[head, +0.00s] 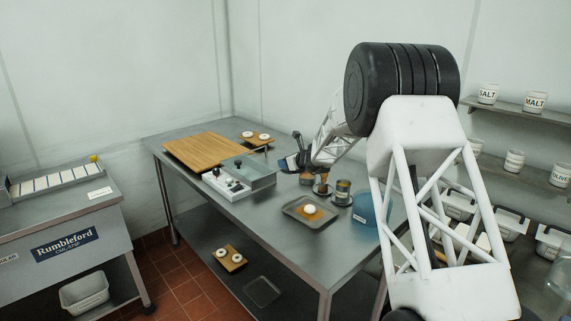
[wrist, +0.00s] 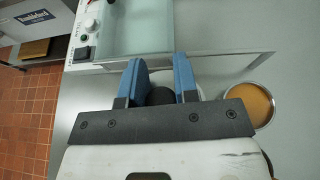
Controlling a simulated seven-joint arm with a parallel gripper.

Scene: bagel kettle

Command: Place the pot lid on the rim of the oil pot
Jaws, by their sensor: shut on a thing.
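My gripper (wrist: 158,78) is shut on a dark round knob (wrist: 160,96), which I take to be the pot lid's. A little of a pale curved edge shows beside the fingers; the rest of the lid is hidden behind my gripper. A round pot of orange-brown liquid (wrist: 250,103), apparently the oil pot, stands open just to the right of my gripper in the wrist view. In the head view my gripper (head: 291,163) is over the table beside a small brownish pot (head: 306,179); the lid is too small to make out there.
A grey control box with a glass-like basin (head: 248,172) stands left of my gripper. A wooden board (head: 204,150) lies further back. Two small cups (head: 342,193), a tray with a white round piece (head: 299,218) and a blue container (head: 365,212) stand nearer.

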